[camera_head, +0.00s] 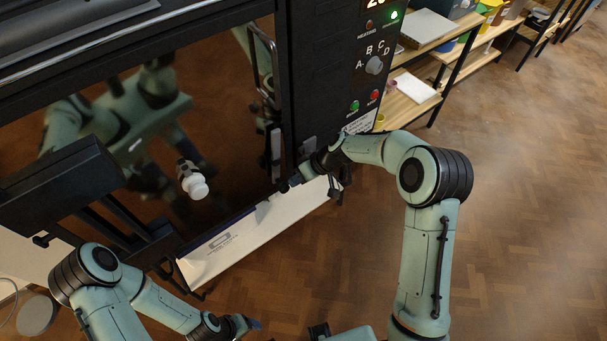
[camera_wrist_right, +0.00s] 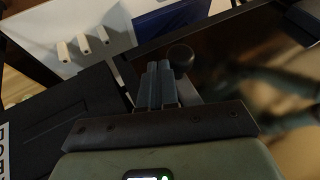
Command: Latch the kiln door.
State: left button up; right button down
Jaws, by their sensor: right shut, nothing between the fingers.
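The kiln door (camera_head: 110,215) has a dark, reflective face and appears to lie against the black kiln body. A bar handle (camera_head: 262,65) runs along its right edge, with a grey upright piece (camera_head: 276,150) below it. My right gripper (camera_head: 298,179) is at the door's lower right edge, by the control column. In the right wrist view its fingers (camera_wrist_right: 158,82) are together and empty, next to a dark round knob (camera_wrist_right: 181,56), probably the latch's; I cannot tell if they touch it. My left gripper (camera_head: 246,324) is low in front, away from the door; its jaw opening is unclear.
A white plug (camera_head: 194,182) sticks out from the door face. The control panel (camera_head: 372,65) with a dial and buttons is right of the door. A white panel (camera_head: 250,238) lies below the kiln. Wooden shelves (camera_head: 410,95) stand behind right; floor at right is clear.

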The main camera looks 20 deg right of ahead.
aim_at(285, 191)
dwell(0.3)
